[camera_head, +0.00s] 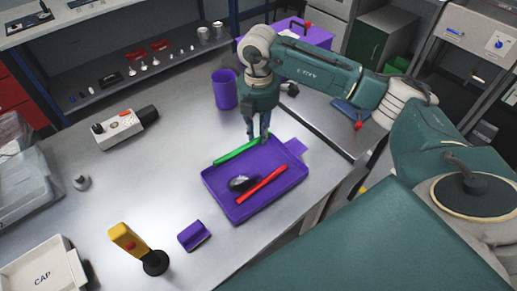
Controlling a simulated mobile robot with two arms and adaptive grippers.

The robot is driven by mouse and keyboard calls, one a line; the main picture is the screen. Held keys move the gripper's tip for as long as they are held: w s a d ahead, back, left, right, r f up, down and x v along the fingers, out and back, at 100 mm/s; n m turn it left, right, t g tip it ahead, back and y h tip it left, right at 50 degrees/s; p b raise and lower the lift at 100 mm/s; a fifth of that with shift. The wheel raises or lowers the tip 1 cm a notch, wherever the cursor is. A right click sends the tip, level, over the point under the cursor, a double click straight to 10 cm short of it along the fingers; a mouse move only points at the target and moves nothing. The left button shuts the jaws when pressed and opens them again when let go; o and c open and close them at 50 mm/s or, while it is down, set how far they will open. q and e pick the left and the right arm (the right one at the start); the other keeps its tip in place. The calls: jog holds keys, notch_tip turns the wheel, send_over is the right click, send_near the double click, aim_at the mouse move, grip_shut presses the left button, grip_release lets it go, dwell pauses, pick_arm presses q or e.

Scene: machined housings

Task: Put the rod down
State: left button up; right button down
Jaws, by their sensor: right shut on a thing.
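My right gripper (256,136) points down at the far left edge of a purple tray (240,207). It is shut on a green rod (236,151), near the rod's right end. The rod lies along the tray's far edge; I cannot tell whether it touches the tray. A red rod (263,186) lies in the tray beside a dark rounded part (241,183). My left gripper is not in view.
A purple cup (224,90) stands behind the tray. A purple block (194,235) and a yellow-handled tool (128,240) are in front. A white device (118,130) and a CAP bin (42,272) are at left.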

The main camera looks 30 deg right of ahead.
send_over(259, 158)
notch_tip(259, 158, down, 5)
jog(key=shift+w+r+p, duration=0.1)
jog(key=shift+r+p, duration=0.1)
jog(key=shift+p, duration=0.15)
notch_tip(259, 158, down, 3)
jog(key=shift+f+p, duration=0.2)
jog(key=shift+p, duration=0.25)
jog(key=shift+f, duration=0.25)
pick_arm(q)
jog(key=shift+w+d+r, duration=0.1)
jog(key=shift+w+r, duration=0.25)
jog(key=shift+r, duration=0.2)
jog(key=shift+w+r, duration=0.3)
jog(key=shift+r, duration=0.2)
pick_arm(e)
jog(key=shift+f, duration=0.2)
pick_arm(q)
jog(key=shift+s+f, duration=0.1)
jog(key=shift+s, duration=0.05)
pick_arm(e)
jog(key=c, duration=1.5)
grip_release()
jog(key=shift+c, duration=0.2)
jog(key=shift+r, duration=0.15)
